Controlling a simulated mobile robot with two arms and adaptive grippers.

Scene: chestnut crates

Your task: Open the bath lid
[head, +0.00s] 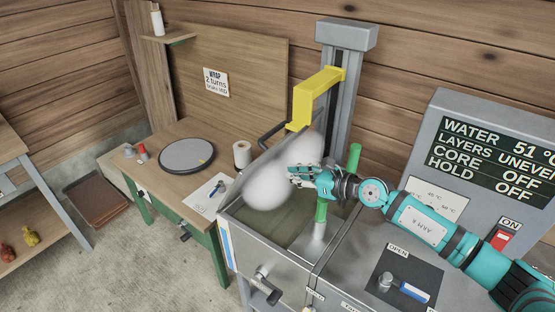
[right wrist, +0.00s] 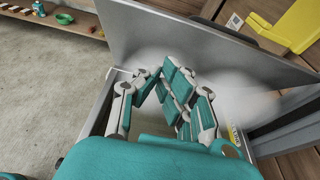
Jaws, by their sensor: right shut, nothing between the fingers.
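The bath (head: 233,218) is a grey metal tank in the middle of the head view, with murky greenish-brown liquid inside. Its lid (head: 257,161) is a flat grey plate standing raised along the far left edge, with a dark bar handle (head: 270,133) behind its top. White steam hides part of the lid. The lid (right wrist: 190,35) also fills the upper part of the right wrist view. My right gripper (head: 294,173) is shut and empty above the bath, in front of the lid; its fingers (right wrist: 163,78) show against the plate. Contact with the lid cannot be told. My left gripper is out of view.
A grey column with a yellow arm (head: 312,97) stands behind the bath. A green post (head: 321,211) rises at its right side. A control panel (head: 495,155) stands right. A wooden bench (head: 170,130) with a round grey plate (head: 187,155) and white roll (head: 242,154) is left.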

